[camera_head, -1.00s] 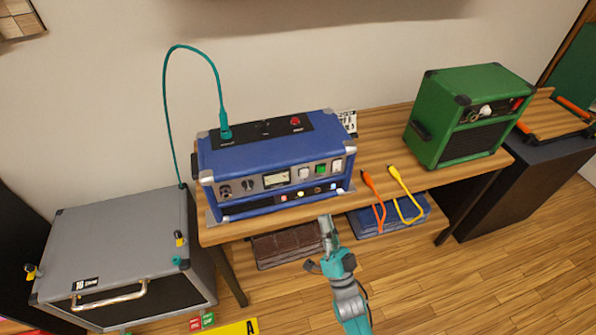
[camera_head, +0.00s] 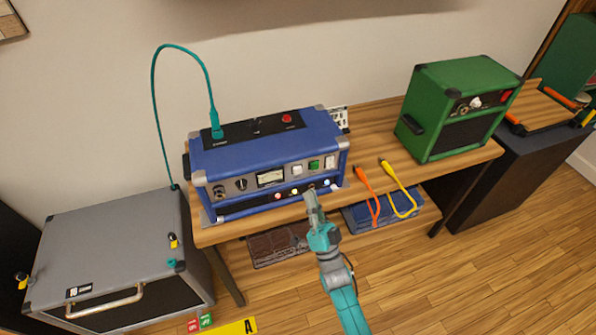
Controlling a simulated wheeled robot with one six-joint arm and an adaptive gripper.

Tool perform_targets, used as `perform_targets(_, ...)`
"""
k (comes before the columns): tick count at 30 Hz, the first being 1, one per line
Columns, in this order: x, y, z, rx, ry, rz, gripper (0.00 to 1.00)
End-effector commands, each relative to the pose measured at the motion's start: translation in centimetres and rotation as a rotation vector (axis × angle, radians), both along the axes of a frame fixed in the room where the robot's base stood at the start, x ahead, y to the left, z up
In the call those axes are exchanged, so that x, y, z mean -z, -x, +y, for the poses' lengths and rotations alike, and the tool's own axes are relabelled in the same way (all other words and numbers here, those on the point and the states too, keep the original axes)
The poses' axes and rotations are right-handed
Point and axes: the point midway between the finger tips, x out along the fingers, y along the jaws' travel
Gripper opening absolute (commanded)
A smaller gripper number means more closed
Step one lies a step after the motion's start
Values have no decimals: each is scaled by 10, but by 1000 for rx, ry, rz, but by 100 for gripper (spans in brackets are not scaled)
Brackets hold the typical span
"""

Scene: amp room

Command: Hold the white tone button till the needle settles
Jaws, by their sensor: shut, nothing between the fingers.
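The blue amp (camera_head: 255,155) stands on the wooden bench, with a teal cable plugged into its top. Its front has a needle meter (camera_head: 270,178); the needle is too small to read. A row of small buttons runs along the dark lower strip. A red button (camera_head: 279,195) is at left, a pale button (camera_head: 294,191) beside it, and a white button (camera_head: 326,182) at right. My gripper (camera_head: 311,194) is shut and empty, its tip at the lower strip between the pale and right white buttons. It hides part of the row; I cannot tell whether it touches.
A green amp (camera_head: 455,110) stands at the bench's right. A grey cabinet (camera_head: 105,245) stands on the floor at left. The floor in front is mostly clear.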

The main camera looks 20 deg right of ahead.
Motion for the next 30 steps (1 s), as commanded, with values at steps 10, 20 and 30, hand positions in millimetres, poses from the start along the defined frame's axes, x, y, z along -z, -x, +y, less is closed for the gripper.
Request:
perform_targets(10, 0, -43, 0, 0, 0, 0, 0)
perform_targets(20, 0, -57, 0, 0, 0, 0, 0)
perform_targets(30, 0, -58, 0, 0, 0, 0, 0)
